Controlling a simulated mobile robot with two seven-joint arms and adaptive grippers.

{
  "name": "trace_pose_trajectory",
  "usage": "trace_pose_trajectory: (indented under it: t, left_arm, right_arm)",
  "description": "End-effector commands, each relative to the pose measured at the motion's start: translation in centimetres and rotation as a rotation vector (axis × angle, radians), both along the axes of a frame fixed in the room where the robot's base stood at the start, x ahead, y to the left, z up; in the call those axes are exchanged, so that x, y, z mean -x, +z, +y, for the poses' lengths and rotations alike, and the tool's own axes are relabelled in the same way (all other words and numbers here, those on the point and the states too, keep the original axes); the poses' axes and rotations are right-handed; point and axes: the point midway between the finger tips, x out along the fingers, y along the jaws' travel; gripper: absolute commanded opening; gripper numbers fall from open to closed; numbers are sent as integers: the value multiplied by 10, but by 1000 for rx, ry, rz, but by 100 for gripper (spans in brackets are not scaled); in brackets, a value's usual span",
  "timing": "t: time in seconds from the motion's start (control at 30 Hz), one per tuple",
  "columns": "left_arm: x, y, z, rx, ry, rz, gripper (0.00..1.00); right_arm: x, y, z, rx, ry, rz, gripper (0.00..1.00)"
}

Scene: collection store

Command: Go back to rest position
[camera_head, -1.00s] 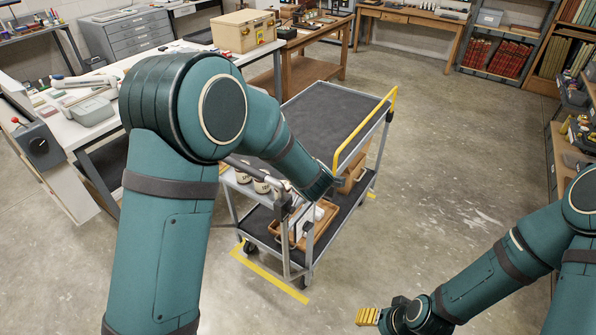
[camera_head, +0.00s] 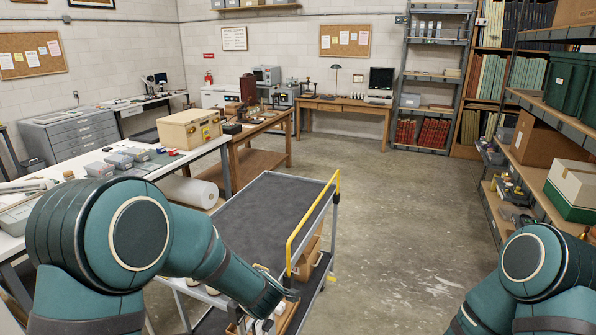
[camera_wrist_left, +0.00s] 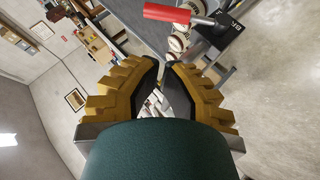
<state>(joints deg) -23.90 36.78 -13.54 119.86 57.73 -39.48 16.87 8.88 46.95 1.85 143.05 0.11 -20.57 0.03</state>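My left arm comes in from the left in the head view and reaches down over the near end of the grey cart (camera_head: 268,205). Its fingers are hidden there. In the left wrist view my left gripper (camera_wrist_left: 162,68) has its two yellow-backed fingers close together with a narrow gap between the dark tips. I see no object clamped between them; small white items show beyond the gap. My right arm's elbow shows at the lower right of the head view; its gripper is below the frame.
A white table (camera_head: 150,165) with small boxes and a beige case (camera_head: 189,130) stands left of the cart. The cart has a yellow rail (camera_head: 310,228) and a brown tray (camera_head: 284,318) below. Shelving (camera_head: 560,125) lines the right. The floor (camera_head: 400,230) between is clear.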

Motion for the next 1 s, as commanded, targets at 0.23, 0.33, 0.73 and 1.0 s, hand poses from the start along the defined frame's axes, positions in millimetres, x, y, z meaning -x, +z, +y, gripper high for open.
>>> trace_pose_trajectory:
  t: [0.23,0.33,0.73,1.0]
  left_arm:
    - [75,-159,1,-115,-423,301,0]
    - [119,-211,-6,-120,-623,412,0]
    - [247,-294,-35,-47,-1154,590,0]
    - [250,-295,-36,-44,-1166,592,0]
  right_arm:
    - [2,-48,2,4,4,7,61]
    - [2,-65,3,6,4,9,61]
    - [4,-100,4,11,7,15,61]
    - [4,-100,4,11,7,15,61]
